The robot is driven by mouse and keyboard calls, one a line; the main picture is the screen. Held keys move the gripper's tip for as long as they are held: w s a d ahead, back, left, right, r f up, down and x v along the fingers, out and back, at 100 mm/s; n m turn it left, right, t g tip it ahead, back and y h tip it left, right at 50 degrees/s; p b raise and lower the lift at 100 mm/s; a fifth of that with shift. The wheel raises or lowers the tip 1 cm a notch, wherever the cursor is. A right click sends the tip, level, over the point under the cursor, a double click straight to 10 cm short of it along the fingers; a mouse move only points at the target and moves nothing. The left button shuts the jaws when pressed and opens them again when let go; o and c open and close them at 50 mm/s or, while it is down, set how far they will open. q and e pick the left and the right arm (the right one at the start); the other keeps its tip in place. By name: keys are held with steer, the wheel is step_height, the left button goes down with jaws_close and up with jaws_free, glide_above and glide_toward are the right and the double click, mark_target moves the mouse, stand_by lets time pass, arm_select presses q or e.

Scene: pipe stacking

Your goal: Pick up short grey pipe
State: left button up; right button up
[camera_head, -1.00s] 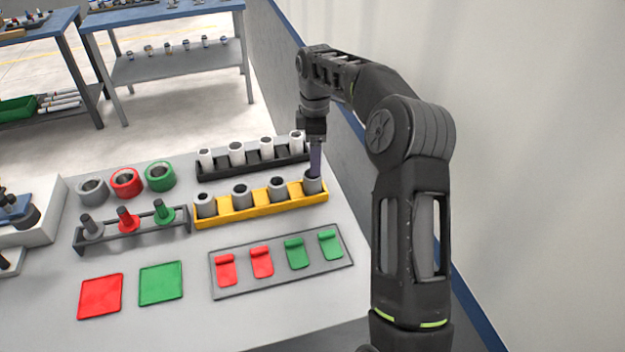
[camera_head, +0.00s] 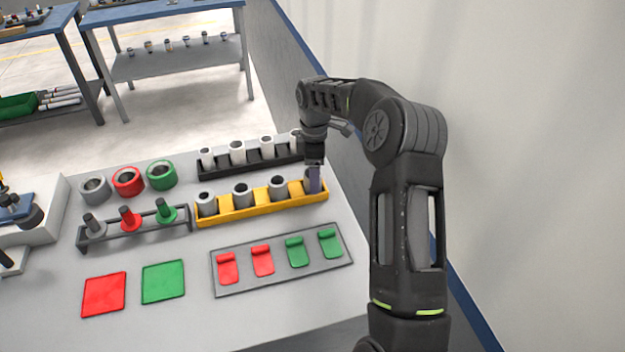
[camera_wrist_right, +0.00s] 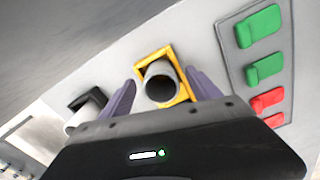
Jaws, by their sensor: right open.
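Several short grey pipes stand upright in the yellow rack (camera_head: 237,212). The rightmost short grey pipe (camera_head: 308,182) is partly hidden by my right gripper (camera_head: 315,178), which points down over it. In the right wrist view the open right fingers (camera_wrist_right: 160,100) stand on either side of this grey pipe (camera_wrist_right: 159,82), with a gap visible on both sides. The yellow rack end (camera_wrist_right: 152,57) surrounds the pipe there. My left gripper is not clearly seen; a dark arm part shows at the left edge of the head view.
A black rack (camera_head: 255,160) with white pipes stands behind the yellow one. A grey tray (camera_head: 283,282) with red and green pieces lies in front. Pegs, rings and red and green mats are on the left. A wall panel borders the table's right side.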

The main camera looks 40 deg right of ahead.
steer(key=shift+f, duration=0.45)
steer(key=shift+c, duration=0.5)
steer(key=c, duration=1.4)
